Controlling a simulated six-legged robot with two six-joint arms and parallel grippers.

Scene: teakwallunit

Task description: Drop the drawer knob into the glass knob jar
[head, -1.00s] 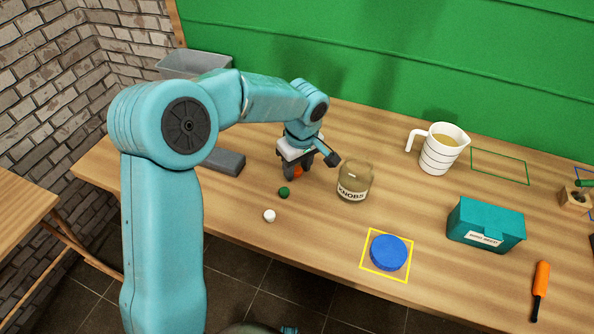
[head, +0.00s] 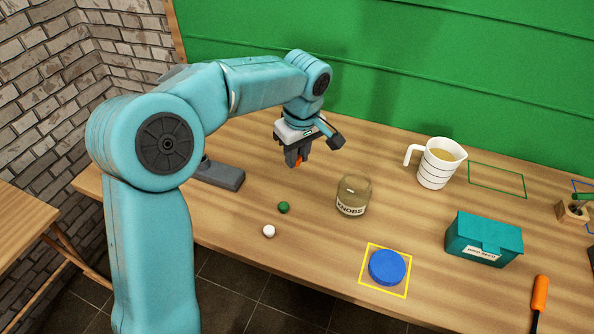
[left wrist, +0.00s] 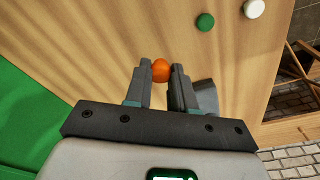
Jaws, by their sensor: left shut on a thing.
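An orange knob (left wrist: 161,70) is held between the fingertips of my left gripper (head: 297,160); a bit of it also shows in the head view (head: 299,160). The gripper is raised above the table, to the left of and behind the glass jar (head: 353,194) labelled KNOBS. The jar stands upright on the table with its mouth open. A green knob (head: 283,208) and a white knob (head: 269,231) lie on the table left of the jar; they also show in the left wrist view. My right gripper is not in view.
A blue disc (head: 387,267) lies in a yellow square at the front edge. A white measuring jug (head: 437,166), a teal box (head: 484,240) and an orange-handled tool (head: 540,294) are to the right. A dark grey block (head: 220,175) lies left of the gripper.

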